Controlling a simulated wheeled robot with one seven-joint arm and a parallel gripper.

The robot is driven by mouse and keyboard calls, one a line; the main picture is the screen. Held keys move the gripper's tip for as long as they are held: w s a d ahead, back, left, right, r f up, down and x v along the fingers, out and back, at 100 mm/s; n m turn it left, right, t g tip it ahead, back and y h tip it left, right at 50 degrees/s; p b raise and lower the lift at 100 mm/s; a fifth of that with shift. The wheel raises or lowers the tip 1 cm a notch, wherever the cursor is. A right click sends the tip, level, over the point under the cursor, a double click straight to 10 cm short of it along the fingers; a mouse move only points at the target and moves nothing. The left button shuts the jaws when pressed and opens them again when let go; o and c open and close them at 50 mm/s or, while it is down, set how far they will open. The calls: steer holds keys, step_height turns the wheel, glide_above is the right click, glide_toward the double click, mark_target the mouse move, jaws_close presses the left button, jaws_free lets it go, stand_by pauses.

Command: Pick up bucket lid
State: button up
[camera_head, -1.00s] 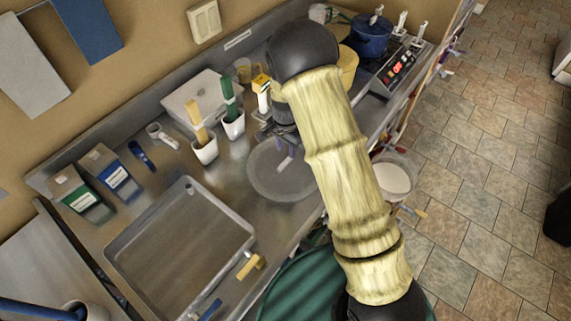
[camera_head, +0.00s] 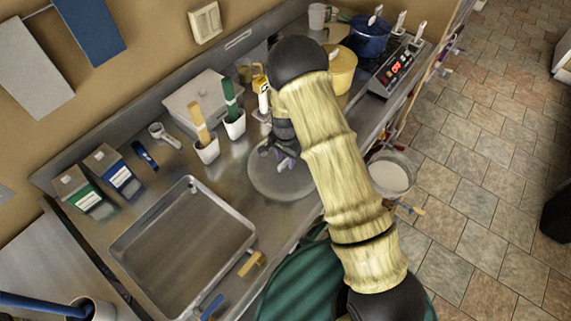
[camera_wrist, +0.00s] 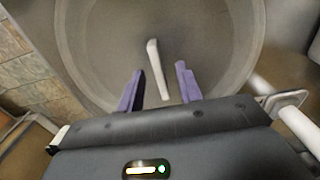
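The bucket lid (camera_head: 268,184) is a round, translucent grey disc lying on the steel counter, partly hidden behind my arm in the head view. In the wrist view the lid (camera_wrist: 215,30) fills most of the upper picture, with a raised rim and a pale bar-shaped handle (camera_wrist: 156,68) near its middle. My gripper (camera_wrist: 159,88) is open over the lid, with its purple fingers on either side of the handle's near end and a gap to each side. The height above the handle is hard to tell.
A metal tray (camera_head: 240,232) lies to the left. White cups with brushes (camera_head: 207,151) stand behind the lid. A bucket with pale contents (camera_head: 390,177) stands off the counter's front edge to the right. A yellow pot (camera_head: 341,72) and a hot plate (camera_head: 396,72) are farther back.

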mark_target(286, 160)
steer(key=shift+c, duration=0.2)
jaws_close()
steer(key=shift+r, duration=0.15)
step_height(286, 160, up, 10)
steer(key=b, duration=0.3)
stand_by(0.3)
stand_by(0.4)
